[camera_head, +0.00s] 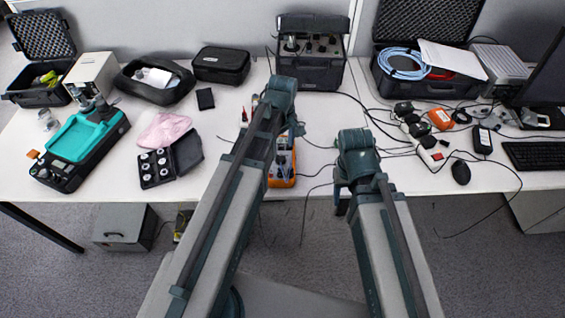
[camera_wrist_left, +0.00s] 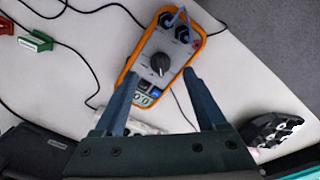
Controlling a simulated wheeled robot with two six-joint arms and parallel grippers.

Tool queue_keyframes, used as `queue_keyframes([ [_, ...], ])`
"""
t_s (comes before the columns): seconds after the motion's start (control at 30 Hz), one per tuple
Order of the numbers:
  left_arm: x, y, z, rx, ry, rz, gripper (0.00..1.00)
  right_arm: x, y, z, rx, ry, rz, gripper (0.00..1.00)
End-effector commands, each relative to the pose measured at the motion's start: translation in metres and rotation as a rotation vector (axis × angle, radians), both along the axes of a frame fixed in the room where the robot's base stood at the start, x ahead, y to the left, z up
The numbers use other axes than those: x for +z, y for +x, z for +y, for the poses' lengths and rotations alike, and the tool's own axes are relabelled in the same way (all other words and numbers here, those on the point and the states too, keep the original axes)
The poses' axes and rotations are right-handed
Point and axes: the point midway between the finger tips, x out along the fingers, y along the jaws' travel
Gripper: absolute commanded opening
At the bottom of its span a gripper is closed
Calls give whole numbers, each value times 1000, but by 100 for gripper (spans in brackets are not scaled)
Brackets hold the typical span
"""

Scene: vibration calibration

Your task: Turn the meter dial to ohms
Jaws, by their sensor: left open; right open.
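The orange and grey meter (camera_wrist_left: 142,80) lies on the white table in the left wrist view. Its dark round dial (camera_wrist_left: 159,64) sits mid-face, with a small display below it and plugs at its top end. The dial's setting is too small to read. In the head view the meter (camera_head: 284,178) is near the table's front edge, partly covered by my left arm. My left gripper (camera_wrist_left: 160,74) is open, and the dial appears between its fingertips. I cannot tell if they touch it. In the head view it is hidden behind my arm.
A black case of white-topped pieces (camera_head: 155,169) and a teal-topped device (camera_head: 85,135) stand left. A black instrument case (camera_head: 310,72) stands behind. Right are a mouse (camera_head: 460,172), a keyboard (camera_head: 535,155) and loose cables. A green clip (camera_wrist_left: 36,41) lies near the meter.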

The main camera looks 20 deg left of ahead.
Motion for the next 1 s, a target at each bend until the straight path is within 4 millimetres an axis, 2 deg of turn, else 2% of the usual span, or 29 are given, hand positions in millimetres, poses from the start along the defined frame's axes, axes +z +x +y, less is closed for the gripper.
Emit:
queue_keyframes([
  [0.03, -15, 0, 0, 0, 0, 0, 73, -15, 0, 0, 0, 0, 0, 56],
  [0.33, -53, 0, 0, 0, 0, 0, 73, -53, 0, 0, 0, 0, 0, 56],
  [0.47, -59, 0, 0, 0, 0, 0, 73, -59, 0, 0, 0, 0, 0, 56],
  [0.77, -58, 0, 0, 0, 0, 0, 73, -58, 0, 0, 0, 0, 0, 56],
  [1.0, -58, 0, 0, 0, 0, 0, 30, -58, 0, 0, 0, 0, 0, 56],
])
